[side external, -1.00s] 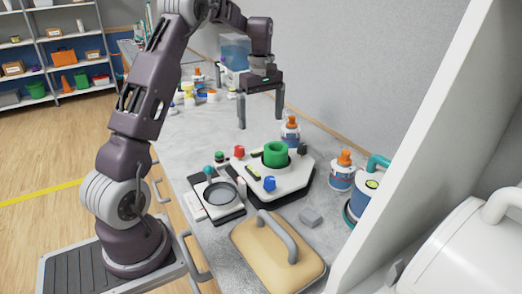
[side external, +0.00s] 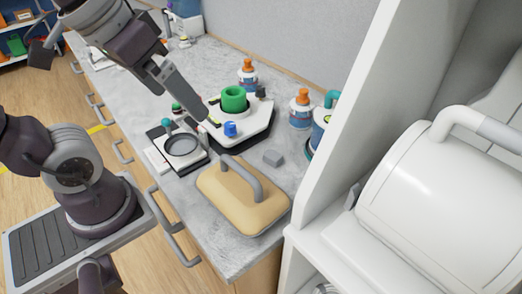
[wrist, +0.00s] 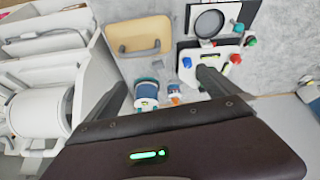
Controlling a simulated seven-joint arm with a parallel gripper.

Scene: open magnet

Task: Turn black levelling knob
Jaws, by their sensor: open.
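The black levelling knob (side external: 261,91) is a small dark block on the far right edge of a white levelling base (side external: 255,131) in the side external view. A green ring-shaped piece (side external: 233,99) stands on the base, and a blue knob (side external: 230,128) is on its near edge. My gripper (side external: 190,98) appears left of the base in this view, one finger overlapping its left edge; the depth between them is unclear. In the wrist view my gripper (wrist: 162,80) has its fingers wide apart and empty. The right finger covers part of the base (wrist: 225,52); I cannot pick out the black knob there.
A tan handled lid (side external: 243,195), a magnifier stand (side external: 180,147) and a grey block (side external: 273,158) lie near the base. A white panel (side external: 345,130) bounds the right side.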

